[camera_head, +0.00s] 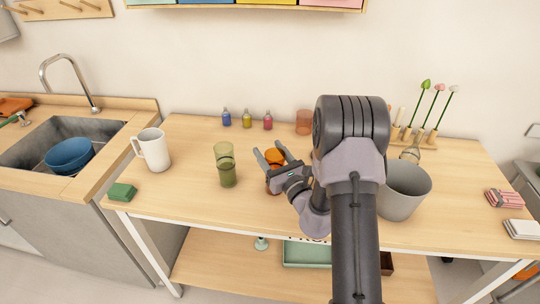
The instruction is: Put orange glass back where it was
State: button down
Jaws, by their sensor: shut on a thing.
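The orange glass (275,156) is between the fingers of my gripper (271,160), in front of the middle of the wooden table. My gripper is shut on it. The fingers and wrist hide part of the glass, and I cannot tell whether its base touches the table. A green glass (226,172) stands upright just left of my gripper. A reddish see-through glass (304,121) stands behind, near the wall.
Three small bottles (247,120) stand along the back. A white mug (152,149) and green block (123,191) are at left. A grey bin (403,190) and a flower rack (416,138) are right of my arm. Bare tabletop (190,150) lies between mug and green glass.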

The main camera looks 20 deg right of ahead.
jog(key=shift+c, duration=2.4)
grip_release()
